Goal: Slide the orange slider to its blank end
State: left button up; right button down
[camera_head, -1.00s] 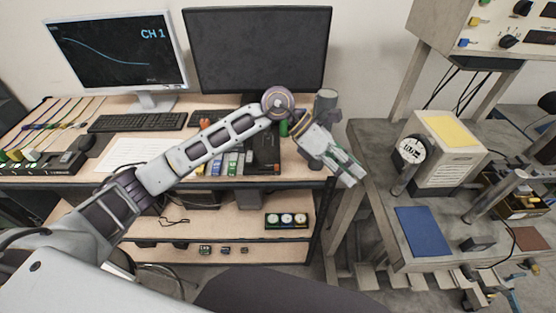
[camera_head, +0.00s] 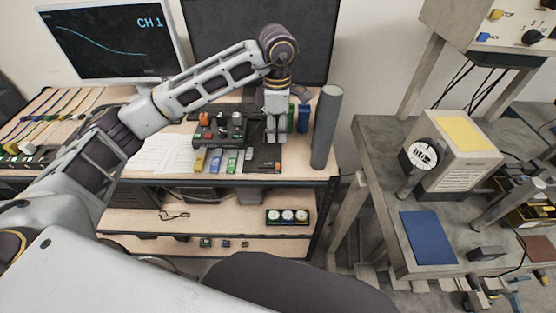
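A black control box (camera_head: 262,160) stands near the front edge of the desk. A small orange piece (camera_head: 277,167) shows at the right of its front, and I take it for the orange slider. Its track and blank end are too small to make out. My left gripper (camera_head: 275,140) points down over the right part of the box, just behind the orange piece in the picture. The fingers lie close together, and I cannot tell whether they are open or touching the box. My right gripper is not in view.
Yellow (camera_head: 199,161), blue and green blocks sit at the desk's front, left of the orange piece. A black panel with a red knob (camera_head: 204,118) stands behind them. A tall grey cylinder (camera_head: 326,126) rises right of my gripper, with a blue cylinder (camera_head: 303,118) beside it.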

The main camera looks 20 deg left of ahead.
aim_at(277, 164)
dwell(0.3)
pick_arm(q)
jog(key=shift+d+f+p, duration=0.1)
jog(key=shift+f+p, duration=0.9)
jog(key=shift+f, duration=5.9)
grip_shut()
